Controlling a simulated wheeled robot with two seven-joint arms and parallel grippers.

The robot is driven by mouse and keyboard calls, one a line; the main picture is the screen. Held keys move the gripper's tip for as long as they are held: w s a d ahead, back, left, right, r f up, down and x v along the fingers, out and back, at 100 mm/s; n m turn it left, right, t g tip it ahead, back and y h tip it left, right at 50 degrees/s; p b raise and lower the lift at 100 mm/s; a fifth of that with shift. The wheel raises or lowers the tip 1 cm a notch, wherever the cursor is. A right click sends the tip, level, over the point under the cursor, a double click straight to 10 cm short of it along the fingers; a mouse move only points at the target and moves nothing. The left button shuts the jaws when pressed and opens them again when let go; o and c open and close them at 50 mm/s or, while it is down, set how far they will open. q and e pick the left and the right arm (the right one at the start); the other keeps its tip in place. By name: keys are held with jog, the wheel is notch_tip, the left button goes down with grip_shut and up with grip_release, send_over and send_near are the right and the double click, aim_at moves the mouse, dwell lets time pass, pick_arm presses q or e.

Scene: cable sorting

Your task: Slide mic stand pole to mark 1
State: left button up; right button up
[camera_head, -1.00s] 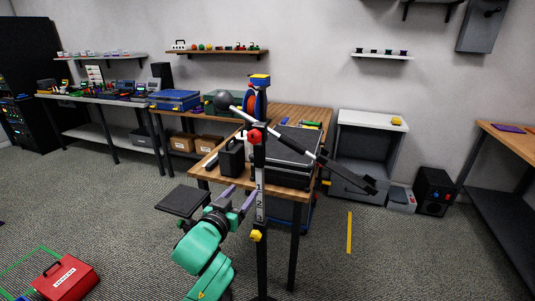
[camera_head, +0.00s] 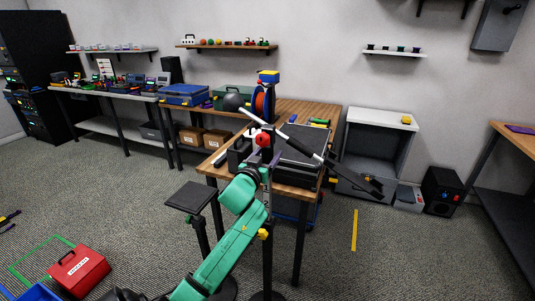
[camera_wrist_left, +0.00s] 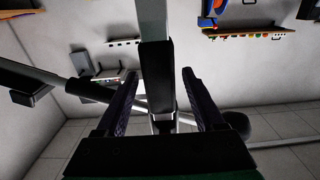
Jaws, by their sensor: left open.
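The mic stand pole (camera_head: 267,199) stands upright in front of the wooden table, with pale number marks partly hidden by my arm. A red knob (camera_head: 263,140) sits at its top, where the slanted boom (camera_head: 310,150) crosses. A yellow knob (camera_head: 263,234) is lower down. My left gripper (camera_head: 265,161) is just below the red knob. In the left wrist view the open fingers (camera_wrist_left: 163,105) stand on either side of the pole's dark section (camera_wrist_left: 156,75); no firm grip shows. My right gripper is out of view.
The wooden table (camera_head: 214,170) behind the stand holds a black case (camera_head: 297,146) and an orange-blue cable reel (camera_head: 262,102). A small black platform (camera_head: 188,196) stands left of the pole. A red toolbox (camera_head: 79,272) is on the floor at left.

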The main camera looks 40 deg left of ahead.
pick_arm(q)
grip_shut()
dwell(1.4)
